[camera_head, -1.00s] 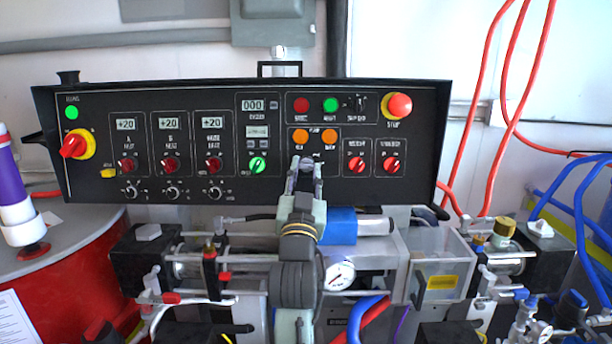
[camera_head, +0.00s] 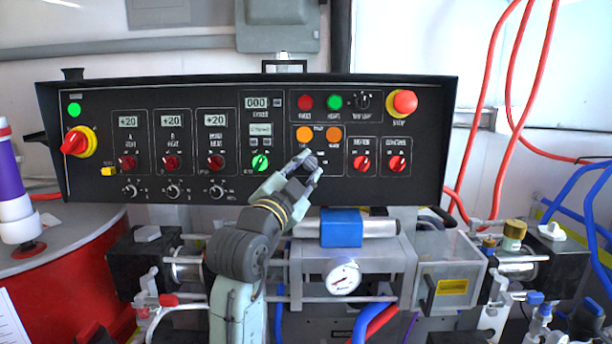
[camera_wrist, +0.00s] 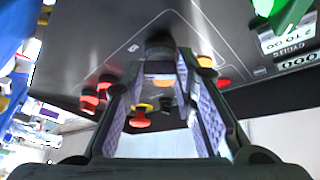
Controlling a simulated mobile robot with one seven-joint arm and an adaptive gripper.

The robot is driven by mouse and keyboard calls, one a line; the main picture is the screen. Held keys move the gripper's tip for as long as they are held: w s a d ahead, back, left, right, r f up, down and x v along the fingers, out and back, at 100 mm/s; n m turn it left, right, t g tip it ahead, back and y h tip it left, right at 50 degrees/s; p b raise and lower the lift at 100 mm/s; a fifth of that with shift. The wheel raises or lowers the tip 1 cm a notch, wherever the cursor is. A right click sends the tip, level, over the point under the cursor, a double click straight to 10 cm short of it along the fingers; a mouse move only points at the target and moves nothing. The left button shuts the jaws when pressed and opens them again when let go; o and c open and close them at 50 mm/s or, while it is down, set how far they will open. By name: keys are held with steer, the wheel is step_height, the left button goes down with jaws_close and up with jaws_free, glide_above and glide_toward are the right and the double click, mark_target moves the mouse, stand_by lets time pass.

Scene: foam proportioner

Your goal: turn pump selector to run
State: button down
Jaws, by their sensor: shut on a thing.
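The pump selector (camera_head: 310,163) is a small dark knob below the two orange pump lights on the black control panel. My gripper (camera_head: 311,166) is shut on it, with one finger at its upper left and the other at its lower right. In the wrist view the dark knob (camera_wrist: 160,45) sits between the fingertips. The fingers cover the knob's pointer and most of its label, so I cannot tell which position it points to.
An orange light (camera_head: 334,135) is just above the gripper. Red motor and conveyor-side knobs (camera_head: 362,163) lie to the right, and a green-lit knob (camera_head: 260,163) to the left. A red stop button (camera_head: 405,102) is at upper right.

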stand_by(0.5)
steer(key=c, duration=1.3)
jaws_free()
steer(key=v, duration=1.2)
steer(key=shift+a, duration=0.1)
